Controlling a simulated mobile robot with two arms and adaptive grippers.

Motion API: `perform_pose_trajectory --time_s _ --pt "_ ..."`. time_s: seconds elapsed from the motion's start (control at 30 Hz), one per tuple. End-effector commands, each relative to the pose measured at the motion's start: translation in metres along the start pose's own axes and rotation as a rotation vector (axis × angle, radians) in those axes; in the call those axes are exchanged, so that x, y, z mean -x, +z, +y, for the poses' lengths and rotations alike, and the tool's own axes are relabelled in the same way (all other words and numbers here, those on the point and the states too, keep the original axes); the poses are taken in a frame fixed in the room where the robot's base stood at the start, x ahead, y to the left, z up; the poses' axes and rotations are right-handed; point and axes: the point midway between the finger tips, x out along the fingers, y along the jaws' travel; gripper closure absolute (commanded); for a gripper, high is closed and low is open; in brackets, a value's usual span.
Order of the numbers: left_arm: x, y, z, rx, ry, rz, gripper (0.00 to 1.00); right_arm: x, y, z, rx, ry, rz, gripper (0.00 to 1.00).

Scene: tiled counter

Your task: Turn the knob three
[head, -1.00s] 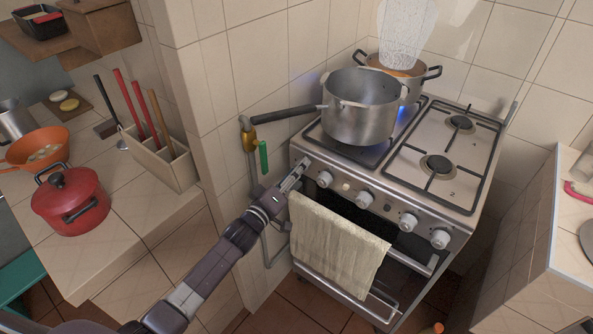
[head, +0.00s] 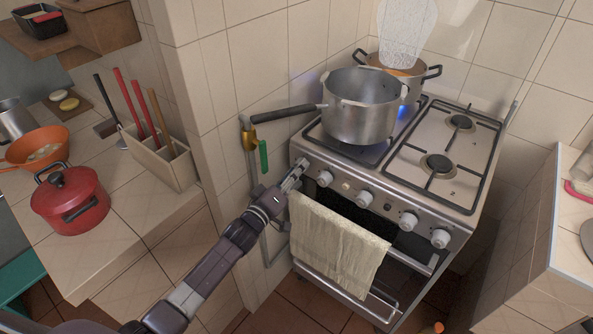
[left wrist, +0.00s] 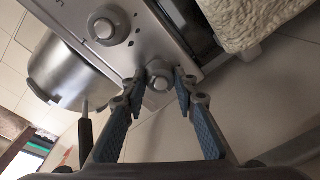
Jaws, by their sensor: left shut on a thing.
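The stove (head: 335,158) has a row of round knobs along its front panel. My left gripper (head: 301,166) is at the left end of this row. In the left wrist view my left gripper (left wrist: 160,84) is shut on the end knob (left wrist: 160,79), one blue-padded finger on each side. In the head view the fingers mostly hide that knob. The neighbouring knob (head: 325,178) is free and also shows in the left wrist view (left wrist: 105,27). Further right are more free knobs, including a middle one (head: 363,199). My right gripper is not in view.
A steel pot (head: 360,120) with a long handle (head: 285,114) sits on the left burners, another pot (head: 428,82) behind it. Blue flame shows there. A towel (head: 335,240) hangs from the oven handle. A tiled wall with a yellow gas valve (head: 249,139) is close left.

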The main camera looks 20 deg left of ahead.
Motion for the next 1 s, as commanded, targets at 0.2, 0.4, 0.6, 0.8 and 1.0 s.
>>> perform_pose_trajectory --time_s 0.2,0.4,0.6,0.8,1.0 --pt "0.0 0.001 -0.002 -0.143 0.013 0.01 0.98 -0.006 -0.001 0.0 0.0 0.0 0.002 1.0" --pt "0.0 0.002 -0.002 -0.327 0.029 0.021 0.98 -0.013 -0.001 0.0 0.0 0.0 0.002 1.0" --pt "0.0 0.002 -0.003 -0.517 0.046 0.032 0.98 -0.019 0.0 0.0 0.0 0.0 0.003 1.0" --pt "0.0 0.002 -0.003 -0.708 0.064 0.043 0.98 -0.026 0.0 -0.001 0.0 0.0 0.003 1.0" --pt "0.0 0.002 -0.004 -0.896 0.08 0.054 0.98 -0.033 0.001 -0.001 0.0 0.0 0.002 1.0"
